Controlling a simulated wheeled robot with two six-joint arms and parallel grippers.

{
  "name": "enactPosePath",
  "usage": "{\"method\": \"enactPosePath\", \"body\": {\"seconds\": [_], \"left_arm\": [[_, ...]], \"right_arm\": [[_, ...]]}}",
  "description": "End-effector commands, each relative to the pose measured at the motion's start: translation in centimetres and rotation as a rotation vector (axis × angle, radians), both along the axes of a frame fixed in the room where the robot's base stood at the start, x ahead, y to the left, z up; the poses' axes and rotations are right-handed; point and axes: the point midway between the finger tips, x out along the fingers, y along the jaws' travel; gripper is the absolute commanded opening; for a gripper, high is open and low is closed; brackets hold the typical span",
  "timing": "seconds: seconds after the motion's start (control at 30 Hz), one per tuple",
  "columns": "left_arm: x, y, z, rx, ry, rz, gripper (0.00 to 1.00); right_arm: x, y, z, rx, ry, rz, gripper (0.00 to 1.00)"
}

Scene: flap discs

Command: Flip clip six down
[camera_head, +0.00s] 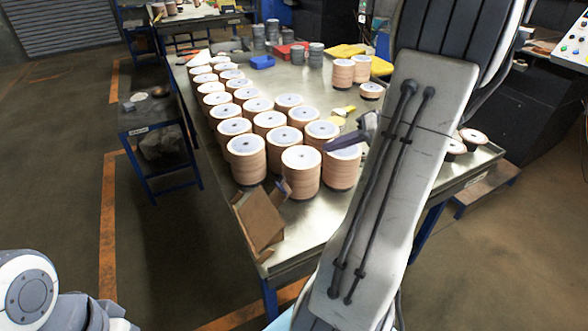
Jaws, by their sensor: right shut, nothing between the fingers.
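Many stacks of tan flap discs with pale tops stand in rows on the metal table (375,205); a front stack (301,176) is the nearest. I cannot make out a clip numbered six. My right gripper (330,147) is shut and empty, over the front right stacks, its fingers pointing left. I cannot tell whether it touches the stack below. My right forearm hides the table behind it. My left arm shows only at the lower left; its gripper is out of view.
A brown cardboard piece (260,219) leans at the table's front left corner. A low side stand (157,148) is left of the table.

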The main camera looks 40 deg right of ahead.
Motion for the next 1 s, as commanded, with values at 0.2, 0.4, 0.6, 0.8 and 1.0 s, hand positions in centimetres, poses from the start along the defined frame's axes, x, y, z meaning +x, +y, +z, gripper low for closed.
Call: {"method": "enactPosePath", "body": {"seconds": [0.2,0.4,0.6,0.8,1.0], "left_arm": [[0.0,0.0,0.5,0.0,0.0,0.0,0.75],[0.0,0.0,1.5,0.0,0.0,0.0,0.75],[0.0,0.0,2.6,0.0,0.0,0.0,0.75],[0.0,0.0,3.5,0.0,0.0,0.001,0.75],[0.0,0.0,3.7,0.0,0.0,0.001,0.75]], "right_arm": [[1.0,0.6,-0.7,0.004,0.002,0.004,0.0],[3.7,2.1,-2.9,0.007,0.005,0.006,0.0],[6.8,3.6,-5.5,0.007,0.004,0.006,0.0],[7.3,5.4,-7.8,0.005,0.006,0.001,0.0],[7.3,6.2,-8.9,0.002,0.004,0.001,0.0]]}}
